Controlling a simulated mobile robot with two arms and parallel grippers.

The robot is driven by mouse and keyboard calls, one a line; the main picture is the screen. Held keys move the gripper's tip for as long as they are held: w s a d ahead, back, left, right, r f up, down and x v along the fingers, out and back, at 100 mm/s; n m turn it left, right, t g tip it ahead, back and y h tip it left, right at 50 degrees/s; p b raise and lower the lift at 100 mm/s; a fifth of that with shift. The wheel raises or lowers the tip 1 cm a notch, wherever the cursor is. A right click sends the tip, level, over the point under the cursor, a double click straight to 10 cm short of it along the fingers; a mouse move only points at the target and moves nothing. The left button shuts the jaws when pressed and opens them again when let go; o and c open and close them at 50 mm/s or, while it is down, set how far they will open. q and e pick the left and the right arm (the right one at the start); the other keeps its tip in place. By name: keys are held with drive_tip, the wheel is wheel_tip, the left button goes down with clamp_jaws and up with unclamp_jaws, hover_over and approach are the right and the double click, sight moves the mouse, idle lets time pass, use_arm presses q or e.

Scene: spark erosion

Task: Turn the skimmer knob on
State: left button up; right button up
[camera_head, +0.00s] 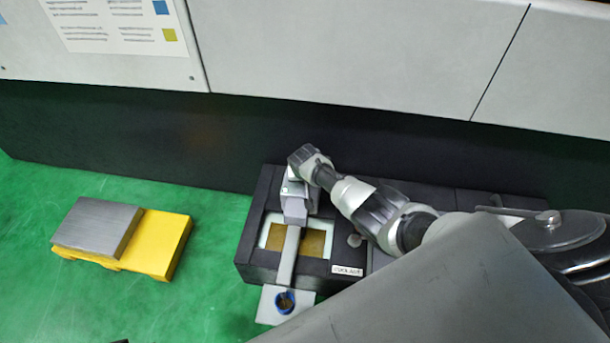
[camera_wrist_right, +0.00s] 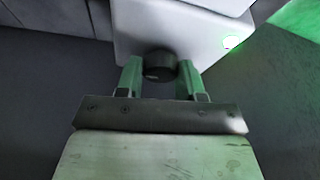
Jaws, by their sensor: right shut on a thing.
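The skimmer is a grey unit (camera_head: 293,208) on top of the dark tank (camera_head: 322,283) in the head view, with a strip running down toward the front. In the right wrist view its pale housing (camera_wrist_right: 135,22) carries a round dark knob (camera_wrist_right: 160,66) and a lit green lamp (camera_wrist_right: 231,42). My right gripper (camera_wrist_right: 160,78) has one finger on each side of the knob and is shut on it. In the head view my right arm reaches over the tank from the right, and its hand hides the knob. My left gripper is in neither view.
A small plate with a blue-rimmed cup (camera_head: 285,301) sits at the tank's front. A yellow block (camera_head: 162,243) with a grey slab (camera_head: 98,228) stands on the green floor at left. A machine wall (camera_head: 350,55) runs behind. Green floor between block and tank is clear.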

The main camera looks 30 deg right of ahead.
idle(0.3)
drive_tip(key=o, duration=0.9)
drive_tip(key=shift+r, duration=0.1)
